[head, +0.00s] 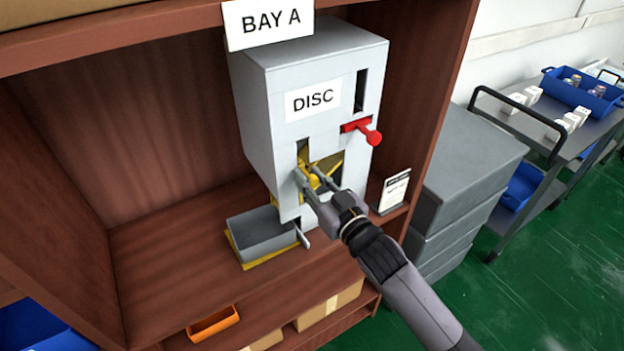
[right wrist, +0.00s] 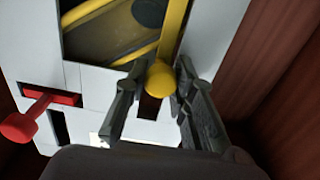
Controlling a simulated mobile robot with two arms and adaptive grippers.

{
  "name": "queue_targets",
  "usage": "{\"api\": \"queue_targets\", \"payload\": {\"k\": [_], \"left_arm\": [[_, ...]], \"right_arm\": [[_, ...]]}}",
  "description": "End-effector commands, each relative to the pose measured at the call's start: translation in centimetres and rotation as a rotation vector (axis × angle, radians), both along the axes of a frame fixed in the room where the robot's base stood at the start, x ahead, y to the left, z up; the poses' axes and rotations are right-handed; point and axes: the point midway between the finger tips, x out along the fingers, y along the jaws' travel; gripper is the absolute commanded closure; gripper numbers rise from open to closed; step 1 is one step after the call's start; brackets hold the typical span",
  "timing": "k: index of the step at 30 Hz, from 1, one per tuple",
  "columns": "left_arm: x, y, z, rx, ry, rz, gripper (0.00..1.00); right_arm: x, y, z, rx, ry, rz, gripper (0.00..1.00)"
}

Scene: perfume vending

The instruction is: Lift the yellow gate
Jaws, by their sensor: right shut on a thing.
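The yellow gate (head: 322,173) is in the lower front opening of the grey vending box labelled DISC (head: 270,150). In the right wrist view its yellow bar ends in a round knob (right wrist: 160,80) between my two fingers. My right gripper (head: 308,176) reaches in from the lower right and is shut on the knob; its fingertips partly hide the gate in the head view. How far the gate is raised is hard to tell. My left gripper is in neither view.
A red lever (head: 367,133) sticks out of the box, right of the opening. A grey tray (head: 262,234) sits on the shelf below. A small sign (head: 393,191) stands at the right. Grey crates (head: 465,165) and a cart (head: 590,130) stand beyond the cabinet.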

Motion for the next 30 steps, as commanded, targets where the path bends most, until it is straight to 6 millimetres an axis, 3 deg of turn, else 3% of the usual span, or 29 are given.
{"api": "queue_targets", "payload": {"k": [14,25,30], "left_arm": [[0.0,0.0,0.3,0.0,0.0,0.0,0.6],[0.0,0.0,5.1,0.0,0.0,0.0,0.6],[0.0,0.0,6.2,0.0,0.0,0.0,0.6]], "right_arm": [[0.0,0.0,0.3,-0.001,0.001,0.001,1.0],[0.0,0.0,5.6,0.001,0.001,-0.001,1.0],[0.0,0.0,6.8,0.0,0.0,-0.001,1.0]]}}
